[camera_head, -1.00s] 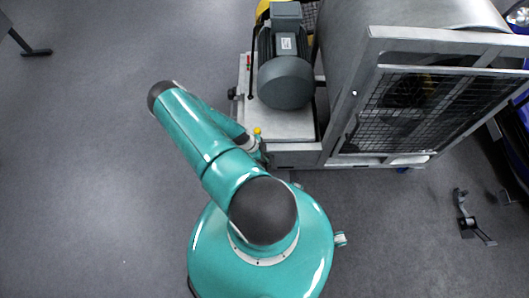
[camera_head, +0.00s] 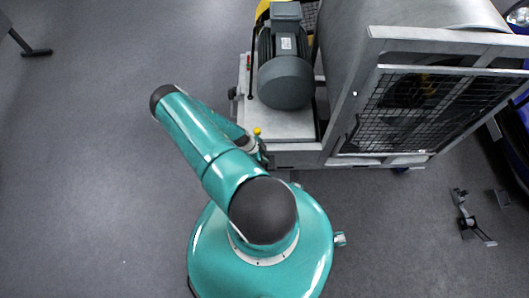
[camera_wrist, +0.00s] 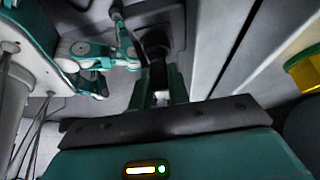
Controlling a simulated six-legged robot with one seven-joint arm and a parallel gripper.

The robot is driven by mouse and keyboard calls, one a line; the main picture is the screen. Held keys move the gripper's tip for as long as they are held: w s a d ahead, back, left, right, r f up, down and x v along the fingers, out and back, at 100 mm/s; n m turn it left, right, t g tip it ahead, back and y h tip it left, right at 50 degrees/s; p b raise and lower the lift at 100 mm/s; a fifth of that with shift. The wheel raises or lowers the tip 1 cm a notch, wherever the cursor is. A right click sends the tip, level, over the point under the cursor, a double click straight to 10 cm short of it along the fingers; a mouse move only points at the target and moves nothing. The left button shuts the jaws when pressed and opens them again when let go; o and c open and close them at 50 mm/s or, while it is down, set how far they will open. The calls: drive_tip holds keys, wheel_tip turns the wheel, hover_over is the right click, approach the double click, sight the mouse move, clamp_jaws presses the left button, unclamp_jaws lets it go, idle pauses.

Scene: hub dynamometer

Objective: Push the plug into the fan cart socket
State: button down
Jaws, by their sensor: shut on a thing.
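The fan cart (camera_head: 345,110) stands at the upper right in the head view, a grey metal frame with a mesh grille. In the wrist view my gripper (camera_wrist: 160,85) is shut on a dark plug (camera_wrist: 157,72), seen between its teal fingers. Just beyond the fingertips is a round black part (camera_wrist: 154,42) on a grey panel (camera_wrist: 172,18), apparently the socket area. Plug and black part overlap in this view, so I cannot tell how deep the plug sits. In the head view the gripper is hidden beside the cart's near left corner.
A grey motor (camera_head: 286,78) sits on the cart's platform. A small yellow knob (camera_head: 257,132) is close to my arm at the cart's corner. A bracket-like stand (camera_head: 472,216) lies on the floor at right. The floor at left is largely clear.

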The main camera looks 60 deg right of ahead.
drive_tip(key=c, duration=1.3)
unclamp_jaws()
drive_tip(key=shift+o, duration=0.2)
drive_tip(key=v, duration=1.3)
drive_tip(key=shift+w+r, duration=0.2)
drive_tip(key=shift+r, duration=0.15)
drive_tip(key=shift+a, duration=0.1)
